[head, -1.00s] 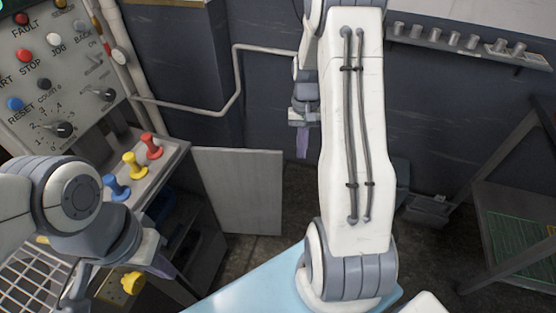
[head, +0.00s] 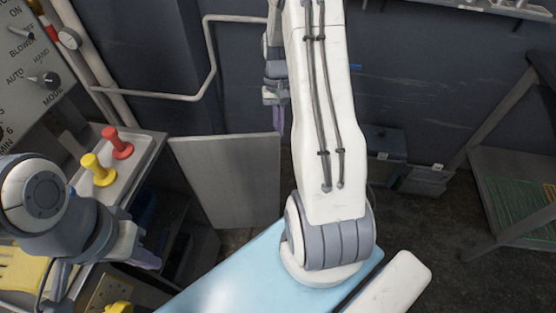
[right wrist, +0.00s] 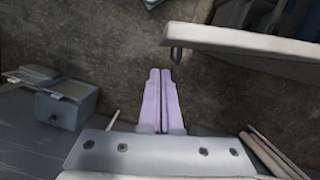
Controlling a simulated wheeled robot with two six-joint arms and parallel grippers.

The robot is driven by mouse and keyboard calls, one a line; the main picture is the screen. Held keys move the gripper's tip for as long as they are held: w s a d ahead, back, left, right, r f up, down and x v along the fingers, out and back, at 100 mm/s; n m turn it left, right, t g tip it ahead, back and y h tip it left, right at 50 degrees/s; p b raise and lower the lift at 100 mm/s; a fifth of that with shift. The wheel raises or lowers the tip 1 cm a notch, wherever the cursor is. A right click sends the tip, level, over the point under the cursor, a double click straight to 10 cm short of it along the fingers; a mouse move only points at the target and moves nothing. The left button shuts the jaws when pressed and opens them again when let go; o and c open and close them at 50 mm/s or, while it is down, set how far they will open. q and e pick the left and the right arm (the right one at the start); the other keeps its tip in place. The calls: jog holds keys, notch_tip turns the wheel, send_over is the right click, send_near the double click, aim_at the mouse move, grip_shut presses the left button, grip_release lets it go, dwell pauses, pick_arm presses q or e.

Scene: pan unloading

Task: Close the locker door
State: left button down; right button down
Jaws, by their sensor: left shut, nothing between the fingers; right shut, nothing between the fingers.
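The locker door (head: 232,185) is a flat grey panel standing open, jutting right from the dark cabinet beneath the tray in the head view. My right gripper (head: 278,118) shows its purple fingers at the door's upper right corner, partly hidden by my right arm; I cannot tell whether it touches. In the right wrist view its fingers (right wrist: 160,98) lie together, shut and empty, over the floor. A pale-edged panel at upper right there, probably the door (right wrist: 235,45), is apart from the fingertips. My left gripper (head: 146,259) is shut near the cabinet, mostly hidden behind its wrist.
A grey box (head: 384,143) stands by the back wall; a table (head: 490,190) stands at right.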

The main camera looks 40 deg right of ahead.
aim_at(279, 156)
jog(key=x, duration=1)
jog(key=shift+s+f, duration=0.1)
jog(key=shift+f, duration=0.1)
